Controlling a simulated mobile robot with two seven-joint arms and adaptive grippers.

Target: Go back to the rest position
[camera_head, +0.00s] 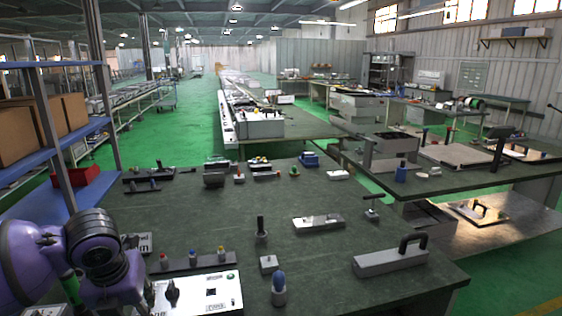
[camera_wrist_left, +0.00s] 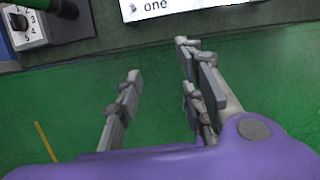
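In the left wrist view my left gripper (camera_wrist_left: 160,102) is open. Its grey fingers are apart with only green floor and a dark table edge showing between and beyond them. In the head view my purple left arm is folded at the lower left, beside the near left corner of the table (camera_head: 340,270); the gripper's fingers are hidden there. My right gripper and right arm are in neither view.
Near the left arm are a white control panel (camera_head: 200,294), a bar with coloured buttons (camera_head: 193,261) and a blue-topped knob (camera_head: 279,289). A grey block with a black handle (camera_head: 390,259) lies at the right. A shelf with boxes (camera_head: 35,130) stands left.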

